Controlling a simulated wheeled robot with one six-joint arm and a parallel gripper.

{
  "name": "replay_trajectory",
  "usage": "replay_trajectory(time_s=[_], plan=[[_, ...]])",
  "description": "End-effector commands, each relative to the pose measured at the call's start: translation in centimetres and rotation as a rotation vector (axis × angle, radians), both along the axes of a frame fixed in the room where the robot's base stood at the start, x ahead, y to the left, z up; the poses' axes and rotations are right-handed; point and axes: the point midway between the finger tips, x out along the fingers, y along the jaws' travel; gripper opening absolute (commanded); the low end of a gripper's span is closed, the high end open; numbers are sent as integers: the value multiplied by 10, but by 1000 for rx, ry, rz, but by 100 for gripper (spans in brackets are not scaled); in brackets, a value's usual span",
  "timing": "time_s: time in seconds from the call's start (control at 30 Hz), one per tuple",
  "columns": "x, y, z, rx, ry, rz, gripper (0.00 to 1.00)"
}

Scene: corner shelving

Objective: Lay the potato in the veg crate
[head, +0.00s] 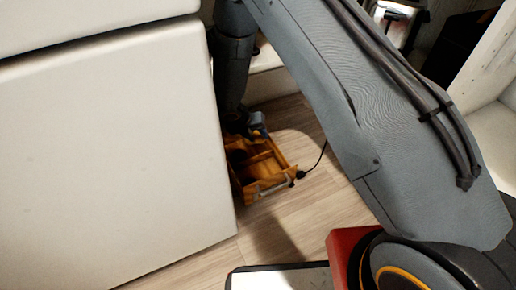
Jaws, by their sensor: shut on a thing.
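An orange-brown wooden crate (258,188) stands on the floor beside the white cabinet, whose edge hides its left side. Inner dividers or slats show in it. My gripper (248,134) is at the lower end of my arm, at the far end of the crate and over or just behind its rim; I cannot tell its height. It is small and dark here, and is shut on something. I cannot make out the potato clearly; it is most likely in the jaws, hidden by the gripper and the shadow.
A large white cabinet (110,150) fills the left and stands close to the crate. A thin black cable (320,160) runs on the floor to the right of the crate. Pale wooden floor (310,205) lies open in front and to the right. A white ledge is behind.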

Motion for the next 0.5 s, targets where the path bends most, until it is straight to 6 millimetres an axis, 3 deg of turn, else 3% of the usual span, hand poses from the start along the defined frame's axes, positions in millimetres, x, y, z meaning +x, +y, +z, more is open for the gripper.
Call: replay_trajectory(time_s=[0.4,0.5], plan=[[1,0,-54,0,-1,-3,10],[1,0,-57,1,-2,-2,10]])
